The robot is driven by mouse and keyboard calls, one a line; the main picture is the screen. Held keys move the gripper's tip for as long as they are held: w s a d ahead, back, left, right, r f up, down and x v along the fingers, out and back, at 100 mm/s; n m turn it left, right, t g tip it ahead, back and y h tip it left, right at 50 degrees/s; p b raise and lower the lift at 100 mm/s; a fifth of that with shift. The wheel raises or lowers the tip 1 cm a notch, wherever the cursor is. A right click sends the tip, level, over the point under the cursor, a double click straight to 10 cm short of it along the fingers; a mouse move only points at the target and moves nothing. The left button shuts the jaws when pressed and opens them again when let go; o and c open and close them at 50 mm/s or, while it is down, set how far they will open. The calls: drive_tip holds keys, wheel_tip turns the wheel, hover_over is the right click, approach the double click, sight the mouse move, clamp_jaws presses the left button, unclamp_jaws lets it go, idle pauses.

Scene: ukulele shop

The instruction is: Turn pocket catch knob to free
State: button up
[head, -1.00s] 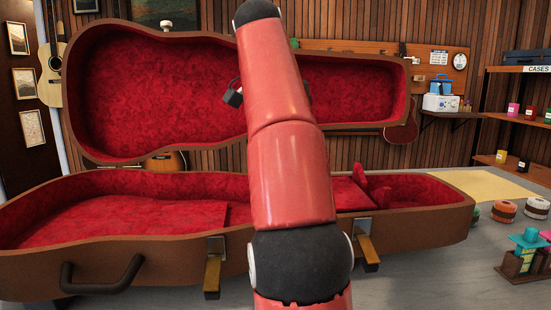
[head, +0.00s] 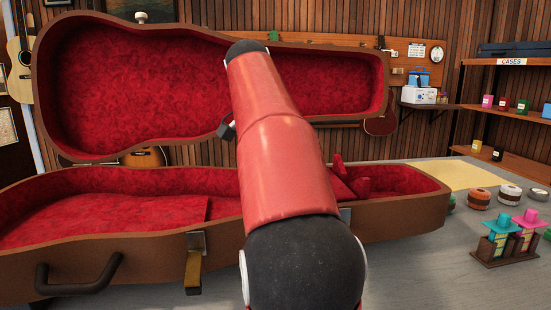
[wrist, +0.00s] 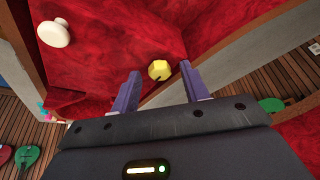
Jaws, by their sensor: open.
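A small yellow faceted knob (wrist: 159,70) with a dark mark on its lower edge shows in the wrist view, on the red plush inside the case. My gripper (wrist: 160,84) is open, its two purple fingers on either side of the line to the knob. The knob appears between or just beyond the fingertips; I cannot tell whether they touch it. A white round knob (wrist: 54,33) sits on a red panel at upper left. In the head view the open brown case (head: 345,220) has a red lining, and my arm hides part of its inside.
The raised lid (head: 130,85) stands behind the case body. A handle (head: 75,280) and an open latch (head: 194,265) are on its front. Pink and teal bottles in a rack (head: 505,240) and several round spools stand on the grey counter at right.

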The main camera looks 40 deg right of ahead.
clamp_jaws()
drive_tip(key=shift+n, duration=0.4)
drive_tip(key=n+t, duration=0.1)
drive_tip(key=n, duration=0.3)
drive_tip(key=shift+s+d+t+y, duration=0.1)
drive_tip(key=shift+s+t+y, duration=0.1)
drive_tip(key=shift+t+y, duration=0.2)
drive_tip(key=n+t+y, duration=0.1)
drive_tip(key=n, duration=0.3)
drive_tip(key=shift+s+d, duration=0.1)
drive_tip(key=shift+d, duration=0.05)
drive_tip(key=n+y, duration=0.1)
drive_tip(key=n, duration=0.1)
drive_tip(key=n+y, duration=0.1)
drive_tip(key=n, duration=0.1)
drive_tip(key=shift+d+n+t, duration=0.2)
drive_tip(key=shift+n+t, duration=0.1)
drive_tip(key=shift+n, duration=0.1)
drive_tip(key=n, duration=0.2)
drive_tip(key=n+y, duration=0.1)
drive_tip(key=n, duration=0.1)
drive_tip(key=shift+d+y, duration=0.2)
drive_tip(key=shift+y, duration=0.1)
drive_tip(key=shift+n, duration=0.3)
